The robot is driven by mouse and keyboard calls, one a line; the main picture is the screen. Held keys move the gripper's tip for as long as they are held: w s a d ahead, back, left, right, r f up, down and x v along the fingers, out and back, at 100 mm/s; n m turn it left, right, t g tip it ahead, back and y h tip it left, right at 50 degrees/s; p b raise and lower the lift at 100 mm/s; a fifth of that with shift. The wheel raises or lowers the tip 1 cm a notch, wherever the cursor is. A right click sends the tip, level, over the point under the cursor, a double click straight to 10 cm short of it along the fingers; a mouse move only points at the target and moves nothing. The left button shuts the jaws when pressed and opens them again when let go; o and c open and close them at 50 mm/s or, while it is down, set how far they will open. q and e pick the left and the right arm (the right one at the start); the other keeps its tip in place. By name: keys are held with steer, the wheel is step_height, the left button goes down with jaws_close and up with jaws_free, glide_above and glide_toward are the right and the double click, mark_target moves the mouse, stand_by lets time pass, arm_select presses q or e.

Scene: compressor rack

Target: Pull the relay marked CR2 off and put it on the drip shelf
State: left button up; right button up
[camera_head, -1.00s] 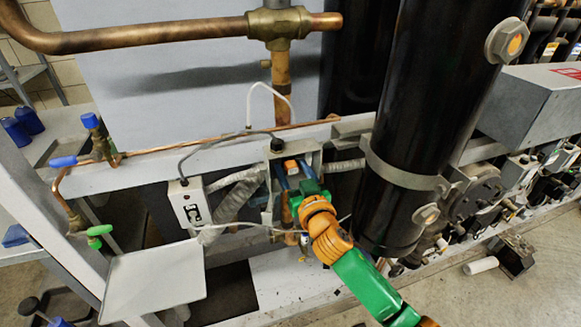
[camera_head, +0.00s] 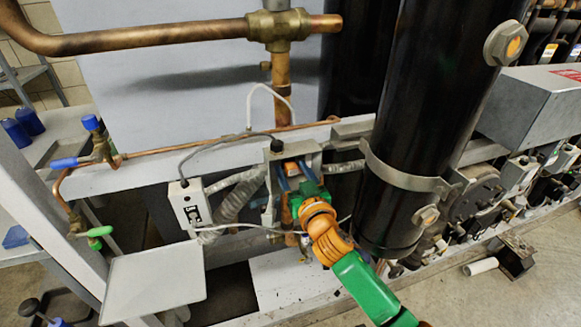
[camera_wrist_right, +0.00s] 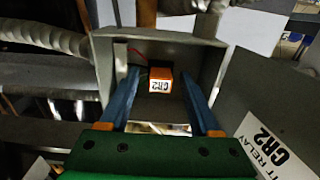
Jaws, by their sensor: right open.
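The relay marked CR2 (camera_wrist_right: 161,82) is an orange block with a white label, seated inside an open grey box (camera_wrist_right: 212,58) in the right wrist view. In the head view the relay (camera_head: 291,168) shows as a small orange patch in the box, partly hidden by my gripper. My right gripper (camera_wrist_right: 160,95) is open, with one blue finger on each side of the relay and visible gaps to it. In the head view the right gripper (camera_head: 296,182) reaches into the box. The drip shelf (camera_head: 153,282) is a bare grey plate at lower left. My left gripper is out of view.
A box cover labelled CR2 (camera_wrist_right: 270,145) stands open at the right in the wrist view. A black cylinder (camera_head: 420,120) rises close right of my arm. A grey switch box (camera_head: 190,205), wrapped hoses and a thin copper pipe (camera_head: 230,143) lie left of the relay box.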

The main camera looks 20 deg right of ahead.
mark_target(293, 172)
jaws_close()
stand_by(1.3)
steer(key=shift+s, duration=0.2)
steer(key=shift+s+p, duration=0.6)
steer(key=shift+s, duration=0.7)
steer(key=shift+s+d+p, duration=0.1)
steer(key=shift+s+p, duration=0.25)
steer(key=shift+s, duration=1.15)
